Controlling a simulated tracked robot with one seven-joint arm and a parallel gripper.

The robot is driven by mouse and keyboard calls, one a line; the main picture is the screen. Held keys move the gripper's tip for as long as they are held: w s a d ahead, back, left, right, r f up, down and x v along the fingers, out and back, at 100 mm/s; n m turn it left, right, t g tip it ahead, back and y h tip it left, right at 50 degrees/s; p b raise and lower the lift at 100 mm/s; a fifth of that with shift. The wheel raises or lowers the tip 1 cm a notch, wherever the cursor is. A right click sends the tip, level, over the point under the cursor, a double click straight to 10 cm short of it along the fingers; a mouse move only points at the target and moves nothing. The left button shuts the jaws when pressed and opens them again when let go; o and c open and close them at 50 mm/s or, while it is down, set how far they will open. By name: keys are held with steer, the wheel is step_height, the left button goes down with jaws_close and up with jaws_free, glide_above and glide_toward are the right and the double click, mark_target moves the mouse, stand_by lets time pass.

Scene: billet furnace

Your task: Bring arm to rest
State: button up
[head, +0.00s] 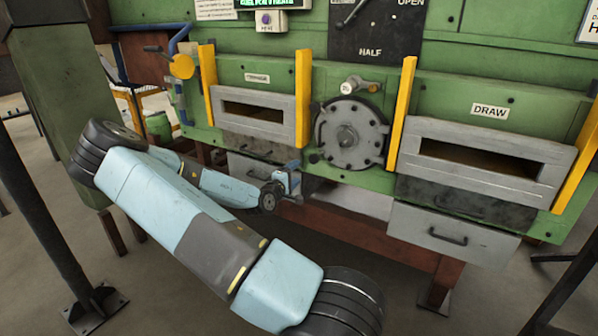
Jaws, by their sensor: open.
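My light blue arm reaches across the left and lower middle of the head view. Its end, my gripper (290,180), is small and partly turned away in front of the furnace's lower front. It is open, and I see nothing held in it. The green furnace (232,74) stands behind it. The gripper appears below and left of the round bolted grey cover (350,134). Whether it touches the furnace I cannot tell.
The charge opening (252,111) and the draw opening (480,160) are grey-framed slots between yellow uprights (402,112). Drawers with handles (450,236) sit below. A dark post (45,215) stands at left. A lever panel (375,30) is above. Grey floor (190,290) is open in front.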

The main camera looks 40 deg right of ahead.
steer(key=shift+s+a, duration=0.15)
steer(key=shift+a, duration=0.15)
stand_by(0.5)
steer(key=a+f+m+g+y, duration=0.2)
steer(key=a+m+y, duration=0.3)
steer(key=a+y, duration=0.45)
steer(key=s+a+r+t+y, duration=0.1)
steer(key=s+a+r+y, duration=0.15)
steer(key=a+r, duration=0.35)
steer(key=s+a+r+y, duration=0.2)
steer(key=a+r+y, duration=0.1)
steer(key=a+r, duration=0.3)
steer(key=s+a+r+y, duration=0.3)
steer(key=s+a+r, duration=0.5)
steer(key=s+r, duration=0.4)
steer(key=s+a+r, duration=0.1)
steer(key=s+r, duration=0.2)
steer(key=s, duration=0.4)
steer(key=s+a+r+h, duration=0.1)
steer(key=s+r, duration=0.2)
steer(key=s, duration=0.5)
steer(key=shift+a+r, duration=0.2)
steer(key=shift+a, duration=0.05)
